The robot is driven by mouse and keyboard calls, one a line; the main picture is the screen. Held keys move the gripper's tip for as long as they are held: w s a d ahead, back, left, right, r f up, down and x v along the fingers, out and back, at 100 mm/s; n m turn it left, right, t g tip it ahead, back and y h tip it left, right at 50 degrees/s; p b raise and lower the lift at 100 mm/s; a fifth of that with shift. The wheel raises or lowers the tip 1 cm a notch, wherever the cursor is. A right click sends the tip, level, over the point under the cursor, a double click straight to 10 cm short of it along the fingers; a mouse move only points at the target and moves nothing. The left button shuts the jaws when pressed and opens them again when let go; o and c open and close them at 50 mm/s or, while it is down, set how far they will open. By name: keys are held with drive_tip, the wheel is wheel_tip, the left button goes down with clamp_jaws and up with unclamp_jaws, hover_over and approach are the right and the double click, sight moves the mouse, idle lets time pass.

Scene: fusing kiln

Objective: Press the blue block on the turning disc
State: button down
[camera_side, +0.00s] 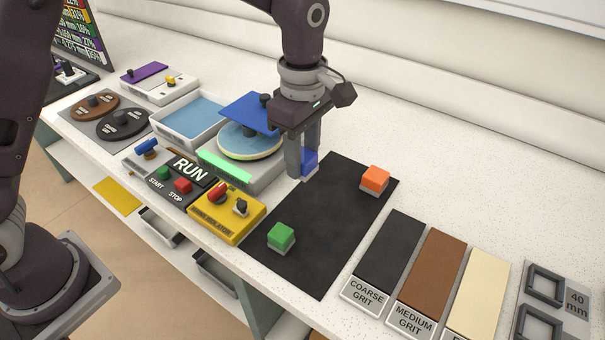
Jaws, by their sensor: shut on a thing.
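The blue block (309,160) is between the fingers of my gripper (303,163), which is shut on it. The gripper points down at the far left edge of the black mat (325,235). I cannot tell whether the block touches the surface beneath. The turning disc (250,146) is pale with a light rim and sits on a grey machine just left of my gripper. A flat blue plate with a dark knob (249,112) hangs over the disc's far part and hides some of it.
An orange block (375,179) and a green block (281,236) sit on the mat. A yellow isolator box (228,213) and a RUN panel (189,167) stand in front of the disc. A water tray (188,122) is left of it. Grit strips (432,265) lie at right.

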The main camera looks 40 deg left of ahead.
sight(303, 155)
drive_tip(key=c, duration=1.5)
unclamp_jaws()
drive_tip(key=shift+r, duration=0.15)
clamp_jaws()
wheel_tip(303, 155, up, 8)
drive_tip(key=shift+r, duration=0.25)
drive_tip(key=w+a+n, duration=0.1)
drive_tip(key=a+n, duration=1.7)
drive_tip(key=a, duration=0.1)
drive_tip(key=shift+d+f, duration=0.15)
drive_tip(key=shift+f, duration=2.55)
drive_tip(key=shift+d+f, duration=0.1)
drive_tip(key=shift+f, duration=2.6)
